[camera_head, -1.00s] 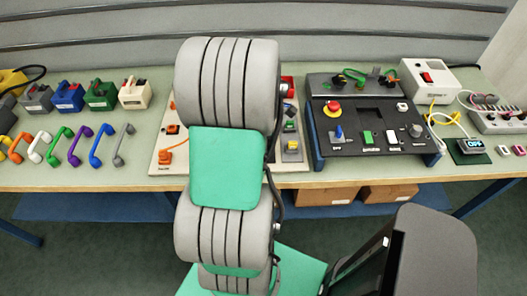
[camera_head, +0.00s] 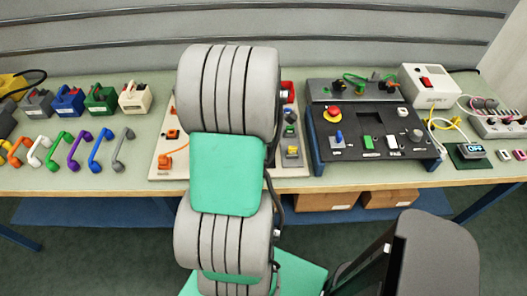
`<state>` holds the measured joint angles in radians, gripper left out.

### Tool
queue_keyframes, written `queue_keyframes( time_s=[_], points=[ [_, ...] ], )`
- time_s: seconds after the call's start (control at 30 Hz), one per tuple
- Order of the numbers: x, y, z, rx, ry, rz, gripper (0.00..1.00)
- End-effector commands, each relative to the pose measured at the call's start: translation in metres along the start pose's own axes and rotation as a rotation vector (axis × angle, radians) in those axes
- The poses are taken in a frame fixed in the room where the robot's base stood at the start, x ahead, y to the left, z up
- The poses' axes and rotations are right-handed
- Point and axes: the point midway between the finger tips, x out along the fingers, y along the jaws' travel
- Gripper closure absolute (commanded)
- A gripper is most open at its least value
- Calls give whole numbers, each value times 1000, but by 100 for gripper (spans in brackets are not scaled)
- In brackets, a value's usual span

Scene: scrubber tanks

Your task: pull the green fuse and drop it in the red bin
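My arm stands in the middle of the view, and its gripper does not show. Behind the arm is a pale board (camera_head: 163,152) with orange parts on its left side and yellow and green parts on its right side. The middle of this board is hidden, and I cannot make out a green fuse on it. A red item (camera_head: 288,88) shows only in part at the arm's right edge; I cannot tell whether it is the red bin. A small green block (camera_head: 368,142) sits on the black control panel (camera_head: 345,118).
Coloured handles, such as a purple one (camera_head: 74,150), and several boxes, such as a green one (camera_head: 101,100), stand at the left. A white supply box (camera_head: 428,86) and a display reading OFF (camera_head: 474,148) are at the right. Cardboard boxes (camera_head: 325,202) lie under the table.

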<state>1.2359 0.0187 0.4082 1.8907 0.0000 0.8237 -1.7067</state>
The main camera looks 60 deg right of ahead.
Motion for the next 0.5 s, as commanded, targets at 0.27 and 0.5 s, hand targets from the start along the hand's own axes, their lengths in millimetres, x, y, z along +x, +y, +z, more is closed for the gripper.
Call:
queue_keyframes(
  time_s=[0.27, 0.5],
  points=[
    [0, 0, 0, 0, 0, 0, 53],
    [0, 0, 0, 0, 0, 0, 70]
  ],
)
